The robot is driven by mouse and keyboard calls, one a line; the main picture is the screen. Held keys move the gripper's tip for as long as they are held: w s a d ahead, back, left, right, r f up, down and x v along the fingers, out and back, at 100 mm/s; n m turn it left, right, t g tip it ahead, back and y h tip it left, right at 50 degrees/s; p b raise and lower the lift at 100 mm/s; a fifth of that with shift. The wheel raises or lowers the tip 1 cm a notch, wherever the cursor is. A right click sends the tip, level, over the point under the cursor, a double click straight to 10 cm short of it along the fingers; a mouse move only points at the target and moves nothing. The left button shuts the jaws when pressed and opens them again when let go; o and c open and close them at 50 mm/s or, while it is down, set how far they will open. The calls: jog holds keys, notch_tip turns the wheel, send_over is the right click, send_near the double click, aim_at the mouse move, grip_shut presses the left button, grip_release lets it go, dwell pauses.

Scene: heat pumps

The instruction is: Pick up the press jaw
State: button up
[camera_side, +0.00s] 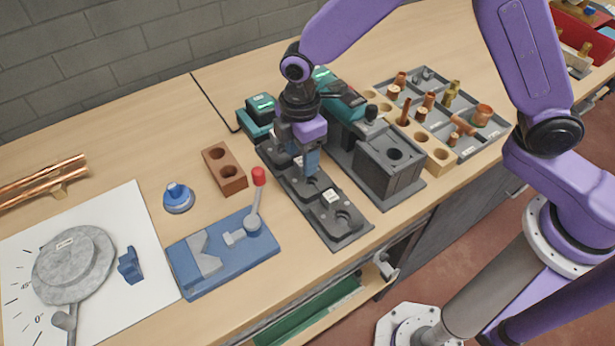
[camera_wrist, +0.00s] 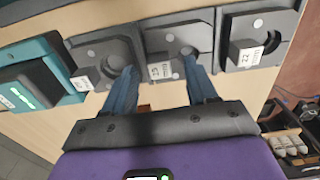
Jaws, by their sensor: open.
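A long dark grey holder (camera_side: 345,240) lies on the bench. In the wrist view it shows three recessed places in a row, each with a rounded notch and a small grey block with a white label. Grey jaw-like pieces seem to sit there, but jaw and holder are hard to tell apart. The middle labelled block (camera_wrist: 160,68) is between my fingertips in the picture; the right one (camera_wrist: 245,55) and left one (camera_wrist: 82,82) lie outside them. My gripper (camera_side: 307,165) points down over the holder's middle, with its blue fingers (camera_wrist: 159,70) apart. Contact cannot be told.
A blue fixture with a red-knobbed lever (camera_side: 225,250) and a brown two-hole block (camera_side: 225,170) are left.

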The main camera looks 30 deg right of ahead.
jog(key=shift+f, duration=0.45)
grip_shut()
notch_tip(320, 180, up, 4)
jog(key=shift+s+f, duration=0.1)
jog(key=shift+f, duration=0.05)
notch_tip(320, 180, up, 6)
send_over(324, 177)
jog(key=s+d+r, duration=0.3)
jog(key=s+d, duration=0.2)
jog(key=s, duration=0.2)
jog(key=shift+s+r, duration=0.15)
jog(key=shift+s, duration=0.1)
